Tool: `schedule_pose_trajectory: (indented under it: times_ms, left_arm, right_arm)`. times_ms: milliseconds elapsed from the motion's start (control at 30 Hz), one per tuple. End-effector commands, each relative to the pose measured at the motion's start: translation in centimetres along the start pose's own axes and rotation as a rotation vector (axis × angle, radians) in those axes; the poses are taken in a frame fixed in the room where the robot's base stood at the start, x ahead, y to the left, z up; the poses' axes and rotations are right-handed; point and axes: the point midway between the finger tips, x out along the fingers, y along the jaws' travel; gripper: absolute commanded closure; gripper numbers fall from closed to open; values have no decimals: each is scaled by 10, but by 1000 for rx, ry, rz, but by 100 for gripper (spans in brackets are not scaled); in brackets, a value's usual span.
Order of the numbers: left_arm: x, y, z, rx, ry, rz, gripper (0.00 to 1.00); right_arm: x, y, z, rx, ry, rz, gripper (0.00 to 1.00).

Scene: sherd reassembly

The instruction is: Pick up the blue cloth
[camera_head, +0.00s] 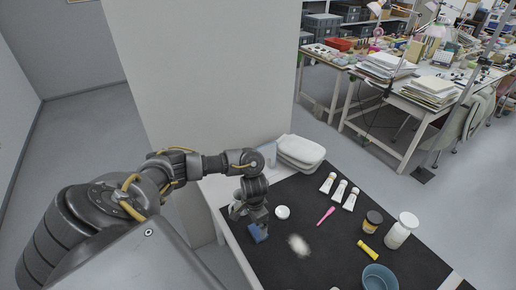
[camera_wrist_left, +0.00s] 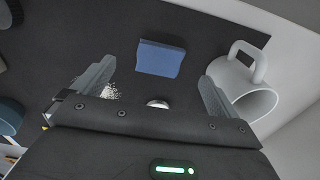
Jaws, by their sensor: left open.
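The blue cloth (camera_head: 258,234) is a small folded block lying on the black mat (camera_head: 330,260), near its left edge. In the left wrist view the cloth (camera_wrist_left: 162,58) lies ahead, in line with the space between the fingers. My left gripper (camera_head: 250,216) is right above and beside the cloth in the head view, partly covering it. In the left wrist view its fingers (camera_wrist_left: 157,72) are spread with nothing held between them. My right gripper is not in view.
A white mug (camera_wrist_left: 252,98) lies close to one finger in the wrist view. White powder (camera_head: 299,245), a round white piece (camera_head: 282,212) and a pink tool (camera_head: 326,216) lie right of the cloth. A white bottle (camera_head: 401,230) and blue bowl (camera_head: 375,278) stand farther right.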

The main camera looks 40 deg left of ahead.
Motion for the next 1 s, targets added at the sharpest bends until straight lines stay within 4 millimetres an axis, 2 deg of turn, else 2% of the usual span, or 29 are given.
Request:
schedule_pose_trajectory:
  times_ms: [100, 367, 700, 1000]
  left_arm:
    - [14, -2, 1, -2, -2, -2, 2]
    - [22, -2, 2, -3, -1, -2, 2]
    - [67, -3, 0, -4, 0, -2, 2]
    - [72, -3, 0, -2, 1, -3, 2]
  right_arm:
    - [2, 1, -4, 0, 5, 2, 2]
    - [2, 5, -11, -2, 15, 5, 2]
    - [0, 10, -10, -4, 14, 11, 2]
    - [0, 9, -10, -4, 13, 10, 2]
